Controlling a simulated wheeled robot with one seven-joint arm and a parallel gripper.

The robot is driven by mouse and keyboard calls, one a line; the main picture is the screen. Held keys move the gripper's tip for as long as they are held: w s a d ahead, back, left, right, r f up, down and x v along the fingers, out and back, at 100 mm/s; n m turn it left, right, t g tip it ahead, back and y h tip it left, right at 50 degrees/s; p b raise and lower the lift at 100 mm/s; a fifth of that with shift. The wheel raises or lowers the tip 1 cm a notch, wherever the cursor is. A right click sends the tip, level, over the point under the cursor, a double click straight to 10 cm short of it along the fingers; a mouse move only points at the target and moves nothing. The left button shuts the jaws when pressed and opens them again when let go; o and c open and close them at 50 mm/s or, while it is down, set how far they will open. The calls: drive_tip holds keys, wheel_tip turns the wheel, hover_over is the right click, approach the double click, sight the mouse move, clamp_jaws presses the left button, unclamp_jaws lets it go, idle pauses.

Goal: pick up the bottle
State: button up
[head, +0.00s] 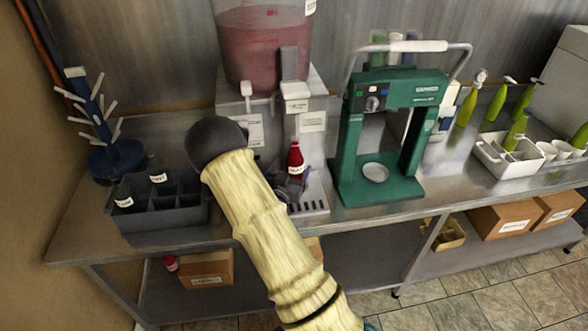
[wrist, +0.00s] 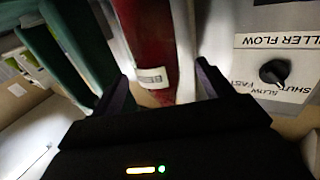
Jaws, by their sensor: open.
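The bottle (head: 295,160), dark red with a white label, stands upright on the drip tray of the filler, its lower part partly hidden by my gripper. In the wrist view the red bottle (wrist: 146,40) lies between my two dark fingers. My gripper (head: 291,184) is open at the bottle, with a finger on either side of it in the wrist view (wrist: 164,84). I cannot tell whether either finger touches it.
The filler (head: 313,150) with its tank of red liquid rises behind the bottle. A green capping machine (head: 402,92) stands to the right. A dark divided crate (head: 160,217) sits at the left of the steel counter, and a blue drying rack (head: 116,158) stands behind it.

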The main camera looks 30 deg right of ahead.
drive_tip(key=shift+w+d+r+p, duration=0.1)
drive_tip(key=shift+w+d+p, duration=0.15)
drive_tip(key=shift+d+p, duration=0.1)
drive_tip(key=p+x, duration=0.1)
drive_tip(key=x, duration=0.2)
drive_tip(key=shift+w+d+r+p, duration=0.15)
drive_tip(key=shift+w+d+p, duration=0.1)
drive_tip(key=shift+p, duration=0.1)
drive_tip(key=shift+w+d, duration=0.25)
drive_tip(key=shift+w, duration=0.05)
drive_tip(key=c, duration=1.5)
